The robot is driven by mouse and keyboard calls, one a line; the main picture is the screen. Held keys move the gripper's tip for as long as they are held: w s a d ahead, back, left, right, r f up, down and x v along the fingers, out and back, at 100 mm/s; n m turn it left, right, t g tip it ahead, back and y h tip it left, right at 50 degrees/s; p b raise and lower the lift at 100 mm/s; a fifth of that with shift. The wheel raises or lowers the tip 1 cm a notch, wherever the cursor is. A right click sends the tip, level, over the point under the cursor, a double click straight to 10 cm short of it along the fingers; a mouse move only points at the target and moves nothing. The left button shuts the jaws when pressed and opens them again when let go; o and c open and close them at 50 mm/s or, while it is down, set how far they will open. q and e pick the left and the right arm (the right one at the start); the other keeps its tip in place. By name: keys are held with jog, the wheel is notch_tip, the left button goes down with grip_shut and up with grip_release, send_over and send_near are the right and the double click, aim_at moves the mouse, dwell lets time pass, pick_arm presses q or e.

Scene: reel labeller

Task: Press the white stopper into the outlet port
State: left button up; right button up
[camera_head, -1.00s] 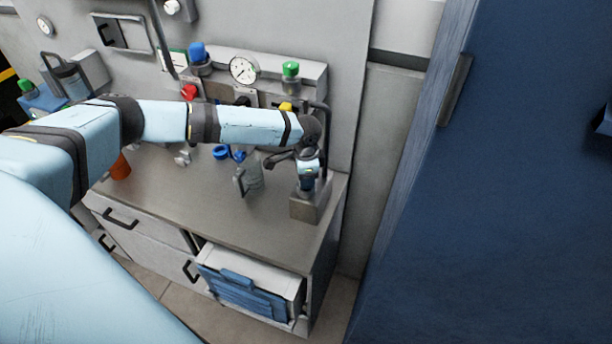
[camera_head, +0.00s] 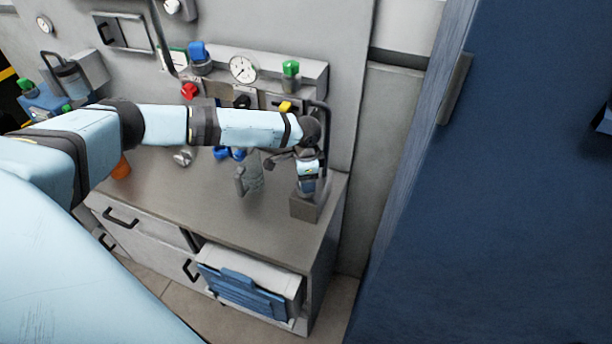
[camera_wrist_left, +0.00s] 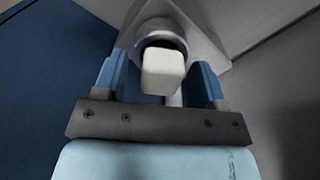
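The white stopper (camera_wrist_left: 163,72) shows in the left wrist view as a blocky white piece with rounded edges. It sits in front of the round grey outlet port (camera_wrist_left: 163,33), whose dark opening shows just behind it. I cannot tell how deep it is in. My left gripper (camera_wrist_left: 162,78) has its two blue fingers apart, one on each side of the stopper, with narrow gaps visible. In the head view my left gripper (camera_head: 307,188) points down at the grey block (camera_head: 304,207) on the counter's right end and hides the stopper. My right gripper is not in view.
The counter (camera_head: 205,205) holds a grey jug-like piece (camera_head: 249,176) left of my gripper and an orange cup (camera_head: 121,167). Behind stand a gauge (camera_head: 243,69) and a green-capped fitting (camera_head: 290,72). A blue cabinet (camera_head: 510,180) stands right.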

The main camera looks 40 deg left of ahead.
pick_arm(q)
jog(key=shift+w+r, duration=0.1)
jog(key=shift+r, duration=0.5)
notch_tip(320, 180, up, 13)
jog(key=b, duration=0.2)
jog(key=shift+f, duration=0.15)
